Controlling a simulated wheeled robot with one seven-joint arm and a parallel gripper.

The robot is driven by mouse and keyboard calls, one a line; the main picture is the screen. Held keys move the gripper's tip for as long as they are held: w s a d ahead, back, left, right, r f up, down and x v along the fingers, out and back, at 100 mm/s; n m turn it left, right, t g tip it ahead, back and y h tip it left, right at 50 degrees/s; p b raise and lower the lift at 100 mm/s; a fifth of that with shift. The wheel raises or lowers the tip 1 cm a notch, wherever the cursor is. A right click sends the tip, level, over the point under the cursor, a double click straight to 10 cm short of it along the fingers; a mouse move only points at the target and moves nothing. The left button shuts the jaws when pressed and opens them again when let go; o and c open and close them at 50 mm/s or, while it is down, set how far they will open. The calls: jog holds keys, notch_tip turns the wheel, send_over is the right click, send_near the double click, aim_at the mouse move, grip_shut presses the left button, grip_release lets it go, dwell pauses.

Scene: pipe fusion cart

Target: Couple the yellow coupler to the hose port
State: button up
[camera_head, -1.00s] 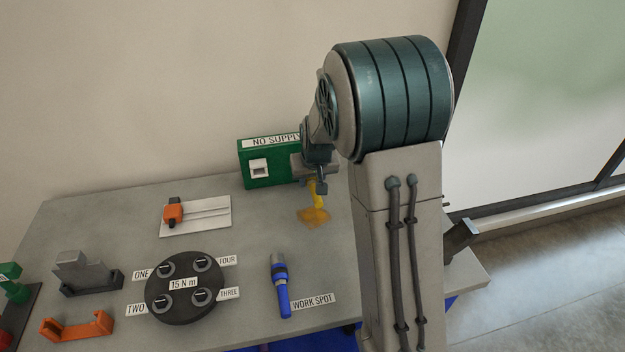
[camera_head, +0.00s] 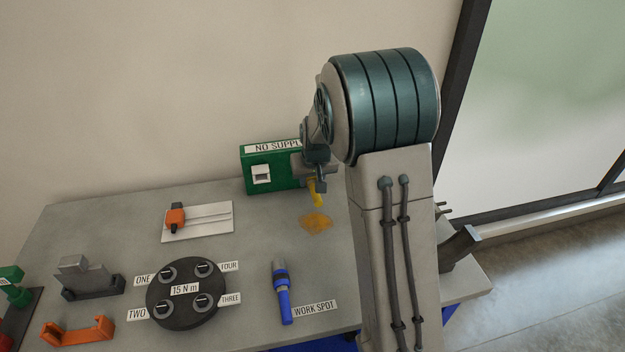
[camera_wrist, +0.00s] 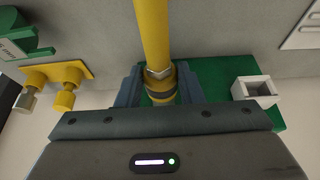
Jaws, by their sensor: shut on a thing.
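My gripper (camera_head: 318,184) is at the right part of the green box (camera_head: 256,178) marked NO SUPPLY. In the wrist view my gripper (camera_wrist: 160,92) is shut on the yellow coupler (camera_wrist: 159,82), which has a metal collar and a dark band. A yellow hose (camera_wrist: 153,30) runs from the coupler to the top of the wrist view; it also shows below my gripper in the head view (camera_head: 318,199). The coupler's far end is hidden behind the gripper body. I cannot make out the hose port, or whether the coupler touches it.
An orange-yellow patch (camera_head: 316,222) lies on the grey table. A blue tool (camera_head: 282,295), a black round plate (camera_head: 186,313) and a white plate with an orange slider (camera_head: 210,222) are farther forward or left.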

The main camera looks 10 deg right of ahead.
jog(key=shift+w, duration=0.25)
jog(key=o, duration=1.2)
jog(key=shift+r, duration=0.1)
jog(key=b+v, duration=0.1)
jog(key=v, duration=1.2)
jog(key=shift+s+r, duration=0.15)
jog(key=shift+r, duration=0.15)
jog(key=shift+g, duration=0.7)
jog(key=s+f, duration=0.1)
jog(key=s, duration=0.8)
jog(key=s+f, duration=0.1)
jog(key=s, duration=0.8)
jog(key=s+f, duration=0.1)
jog(key=s, duration=0.8)
jog(key=shift+f, duration=0.15)
